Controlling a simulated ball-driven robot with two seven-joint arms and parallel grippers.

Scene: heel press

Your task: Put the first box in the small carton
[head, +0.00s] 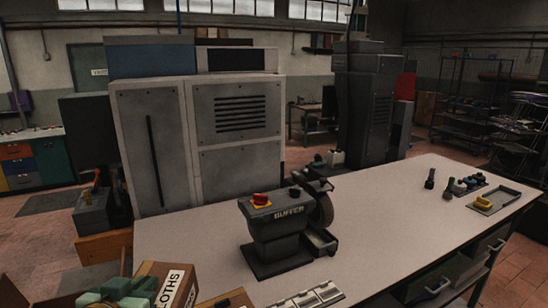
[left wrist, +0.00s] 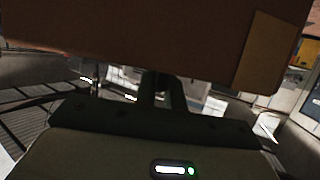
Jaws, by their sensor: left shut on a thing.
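In the left wrist view a large plain brown box (left wrist: 130,35) fills the top, with a lighter tan patch near its right end. My left gripper (left wrist: 162,90) is shut on it, and the box hides the fingertips. In the head view a brown carton (head: 150,270) marked "LOTHS", its first letter hidden, is cut off at the bottom left. Several green pieces (head: 118,288) sit at it. A brown cardboard edge (head: 230,298) shows at the bottom edge; I cannot tell which box it belongs to. I cannot make out the left gripper in the head view. My right gripper is not seen.
A black buffer machine (head: 275,235) with a red button stands on the pale bench (head: 380,215). A metal tray (head: 310,297) lies at the front edge. Small tools and a yellow item (head: 484,202) lie at the right end. The bench between is clear.

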